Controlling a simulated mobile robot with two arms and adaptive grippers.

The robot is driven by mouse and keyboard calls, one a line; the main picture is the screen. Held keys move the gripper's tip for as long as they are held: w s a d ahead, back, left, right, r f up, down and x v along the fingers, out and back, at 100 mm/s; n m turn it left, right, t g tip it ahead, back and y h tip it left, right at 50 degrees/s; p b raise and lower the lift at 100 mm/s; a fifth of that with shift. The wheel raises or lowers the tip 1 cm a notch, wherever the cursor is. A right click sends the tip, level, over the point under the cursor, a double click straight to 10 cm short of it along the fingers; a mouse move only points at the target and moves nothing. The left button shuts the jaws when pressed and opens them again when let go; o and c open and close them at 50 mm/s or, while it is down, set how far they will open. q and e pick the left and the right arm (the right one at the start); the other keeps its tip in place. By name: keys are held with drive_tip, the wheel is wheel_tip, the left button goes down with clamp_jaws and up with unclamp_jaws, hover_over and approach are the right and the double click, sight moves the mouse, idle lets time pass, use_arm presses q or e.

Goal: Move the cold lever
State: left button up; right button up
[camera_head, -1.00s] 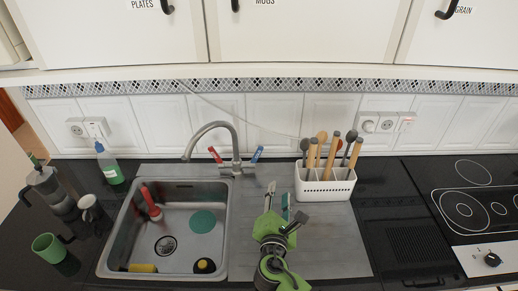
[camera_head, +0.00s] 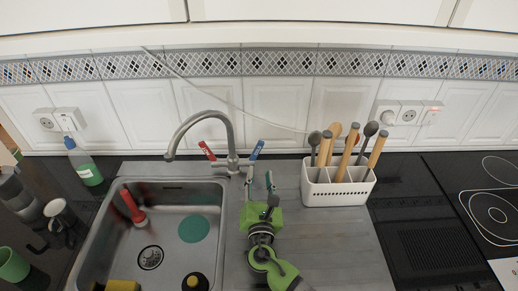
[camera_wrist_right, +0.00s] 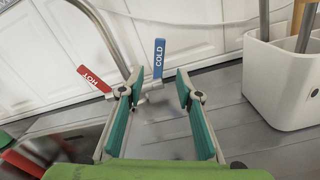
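The cold lever (camera_head: 256,150) is the blue handle on the right of the steel tap (camera_head: 232,150); it leans up and to the right in the head view. In the right wrist view the blue lever (camera_wrist_right: 159,57), lettered COLD, stands nearly upright beyond the fingertips, left of the middle of the gap. The red lever (camera_head: 207,150), lettered HOT in the right wrist view (camera_wrist_right: 94,78), is on the tap's left. My right gripper (camera_head: 259,180) is open and empty, just in front of the tap's right side, apart from the blue lever. My left gripper is not in view.
A white utensil holder (camera_head: 338,192) with several utensils stands right of my right gripper. The sink (camera_head: 150,225) lies to the left, holding a red-handled brush (camera_head: 132,206) and a green disc (camera_head: 194,229). The grey drainboard (camera_head: 340,250) has bare room.

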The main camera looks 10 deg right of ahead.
sight(259, 148)
drive_tip(key=w+d, duration=0.1)
drive_tip(key=w, duration=0.3)
drive_tip(key=w+p, duration=0.1)
drive_tip(key=w, duration=0.3)
drive_tip(key=w+d, duration=0.1)
drive_tip(key=w, duration=0.3)
drive_tip(key=shift+w+d+r, duration=0.1)
drive_tip(key=shift+w+d, duration=0.2)
drive_tip(key=shift+w, duration=0.1)
clamp_jaws()
